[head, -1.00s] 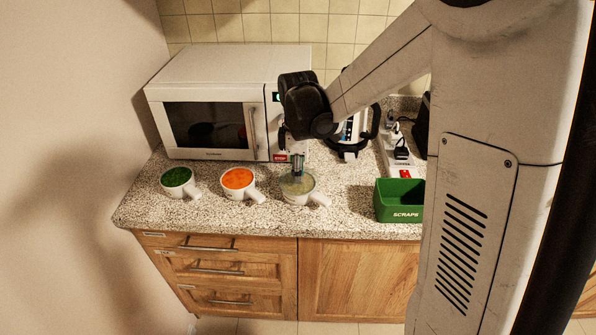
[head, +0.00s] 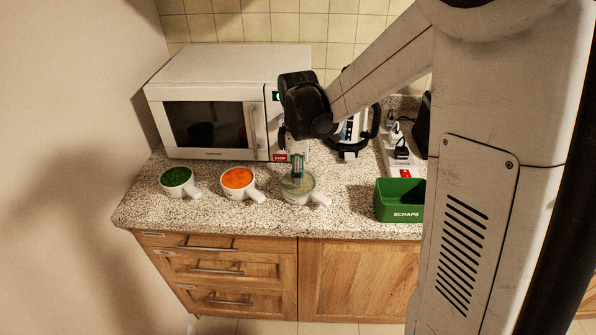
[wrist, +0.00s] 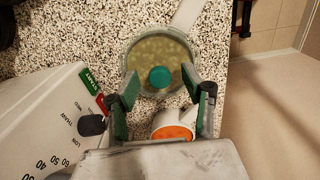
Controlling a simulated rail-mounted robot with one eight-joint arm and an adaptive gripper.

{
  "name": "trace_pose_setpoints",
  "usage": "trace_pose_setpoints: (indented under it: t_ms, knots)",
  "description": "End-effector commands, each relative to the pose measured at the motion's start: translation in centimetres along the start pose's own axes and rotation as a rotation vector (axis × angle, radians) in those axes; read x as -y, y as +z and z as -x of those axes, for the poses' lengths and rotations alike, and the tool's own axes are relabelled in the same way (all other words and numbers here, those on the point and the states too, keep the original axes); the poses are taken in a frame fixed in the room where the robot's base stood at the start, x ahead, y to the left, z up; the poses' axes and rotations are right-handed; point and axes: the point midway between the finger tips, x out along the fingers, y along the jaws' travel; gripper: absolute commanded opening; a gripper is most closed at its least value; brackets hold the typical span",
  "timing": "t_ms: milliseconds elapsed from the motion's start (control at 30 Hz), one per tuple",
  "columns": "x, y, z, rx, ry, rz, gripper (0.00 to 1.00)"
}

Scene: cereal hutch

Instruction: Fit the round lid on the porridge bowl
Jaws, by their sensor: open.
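The porridge bowl (head: 300,199) is a white cup-like bowl with a handle, the rightmost of three on the counter. A clear round lid (wrist: 147,54) with a teal knob (wrist: 160,77) lies over its mouth, and pale porridge shows through it. The lid looks roughly centred on the rim; I cannot tell if it sits fully flush. My gripper (head: 298,168) points down just above the lid. In the wrist view its fingers are spread on either side of the knob, apart from it.
An orange-filled bowl (head: 238,179) and a green-filled bowl (head: 177,178) stand to the left. A microwave (head: 210,110) is behind them. A green scraps bin (head: 400,205) stands to the right. A kettle (head: 350,135) and a power strip (head: 402,165) are farther back.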

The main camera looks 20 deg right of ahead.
Motion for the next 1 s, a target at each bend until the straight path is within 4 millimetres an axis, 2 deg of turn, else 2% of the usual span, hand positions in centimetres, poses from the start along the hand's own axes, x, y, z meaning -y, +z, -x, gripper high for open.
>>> trace_pose_setpoints:
  t_ms: [233, 700, 833, 1000]
  knots:
    - [0.0, 0.0, 1.0, 0.000, 0.000, 0.000, 0.44]
    - [0.0, 0.0, 9.6, 0.000, 0.000, 0.000, 0.44]
    - [0.0, 0.0, 11.1, 0.000, 0.000, 0.000, 0.44]
    - [0.0, 0.0, 11.9, 0.000, 0.000, 0.000, 0.44]
